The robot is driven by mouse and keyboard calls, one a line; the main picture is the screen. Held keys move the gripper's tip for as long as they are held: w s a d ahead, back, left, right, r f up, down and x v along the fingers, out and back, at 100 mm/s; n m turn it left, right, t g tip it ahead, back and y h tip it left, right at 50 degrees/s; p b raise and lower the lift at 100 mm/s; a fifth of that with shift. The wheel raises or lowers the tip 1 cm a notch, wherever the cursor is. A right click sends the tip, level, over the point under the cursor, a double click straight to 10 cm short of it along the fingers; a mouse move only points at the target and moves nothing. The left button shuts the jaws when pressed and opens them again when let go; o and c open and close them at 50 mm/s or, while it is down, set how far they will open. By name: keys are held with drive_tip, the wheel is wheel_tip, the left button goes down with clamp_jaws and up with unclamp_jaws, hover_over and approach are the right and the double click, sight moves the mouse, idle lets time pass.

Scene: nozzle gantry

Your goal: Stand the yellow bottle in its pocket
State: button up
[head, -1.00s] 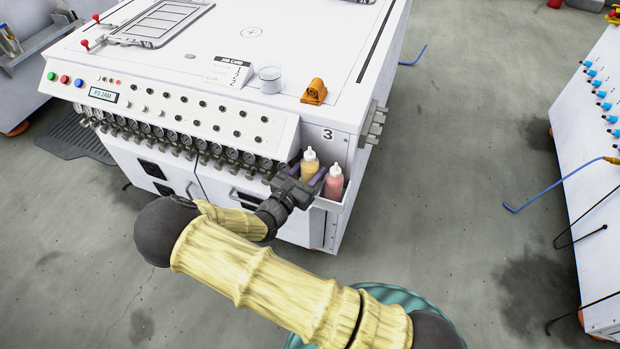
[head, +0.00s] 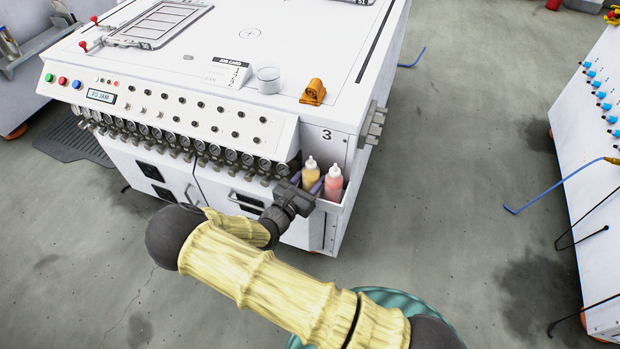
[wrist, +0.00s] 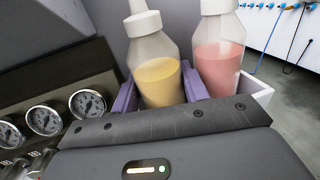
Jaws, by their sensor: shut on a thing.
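The yellow bottle (head: 310,175) has a clear upper part and a white nozzle cap. It stands roughly upright at the white pocket rack (head: 345,207) on the machine's right front corner, left of a pink bottle (head: 333,184). My gripper (head: 308,185) is shut on the yellow bottle, with purple fingers on both sides of it. In the wrist view the yellow bottle (wrist: 160,78) is slightly tilted between the purple fingers, beside the pink bottle (wrist: 218,65). The yellow bottle's base is hidden, so I cannot tell whether it rests on the pocket floor.
A row of gauges (head: 200,146) runs along the machine front, left of the gripper. A clear cup (head: 268,79) and an orange part (head: 313,91) stand on the white top. The floor (head: 440,200) to the right is open.

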drive_tip(key=o, duration=0.8)
drive_tip(key=shift+o, duration=0.2)
drive_tip(key=shift+a+r, duration=0.1)
drive_tip(key=v, duration=1.2)
drive_tip(key=shift+p, duration=0.4)
